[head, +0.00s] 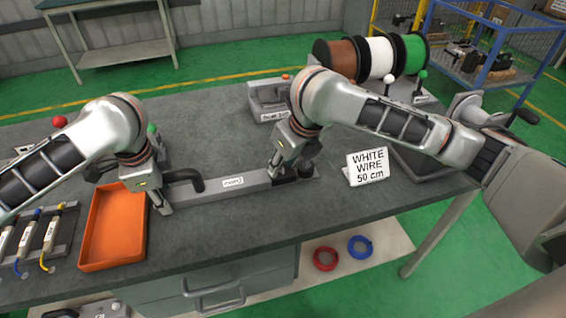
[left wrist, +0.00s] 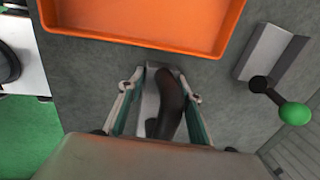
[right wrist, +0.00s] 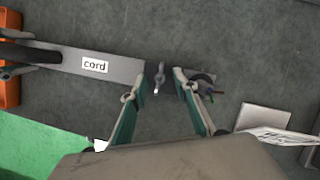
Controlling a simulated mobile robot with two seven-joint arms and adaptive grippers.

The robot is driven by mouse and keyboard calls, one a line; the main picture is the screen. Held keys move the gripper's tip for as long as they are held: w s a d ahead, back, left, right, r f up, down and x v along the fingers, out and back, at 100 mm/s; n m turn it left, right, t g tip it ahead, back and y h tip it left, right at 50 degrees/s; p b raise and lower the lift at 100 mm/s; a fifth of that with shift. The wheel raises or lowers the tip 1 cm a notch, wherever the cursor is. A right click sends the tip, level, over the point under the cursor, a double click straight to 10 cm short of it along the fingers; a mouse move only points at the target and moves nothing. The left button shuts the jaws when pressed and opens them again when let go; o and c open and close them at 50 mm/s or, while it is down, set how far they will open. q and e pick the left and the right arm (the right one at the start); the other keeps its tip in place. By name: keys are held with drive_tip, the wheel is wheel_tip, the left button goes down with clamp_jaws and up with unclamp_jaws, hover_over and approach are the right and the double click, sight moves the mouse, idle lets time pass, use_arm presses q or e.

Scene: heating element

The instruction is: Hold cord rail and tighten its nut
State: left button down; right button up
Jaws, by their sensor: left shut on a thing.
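The cord rail (head: 220,192) is a long grey bar labelled "cord" on the grey table, and it also shows in the right wrist view (right wrist: 128,68). A thick dark cord (head: 192,178) curves over its left end. My left gripper (head: 160,203) is shut on the rail at this end, its fingers either side of it below the cord in the left wrist view. The small metal wing nut (right wrist: 160,76) is near the rail's right end. My right gripper (right wrist: 160,84) is open above it, with a finger on each side. Coloured wire ends (right wrist: 208,91) show beyond the right finger.
An orange tray (head: 117,232) lies left of the rail. A "WHITE WIRE 50 cm" sign (head: 367,167) stands to the right. A grey fixture (head: 267,97) with an orange button is behind, near the wire spools (head: 376,57). The table front between tray and sign is clear.

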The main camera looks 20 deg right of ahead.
use_arm(q)
drive_tip(key=shift+f, duration=0.2)
use_arm(e)
clamp_jaws()
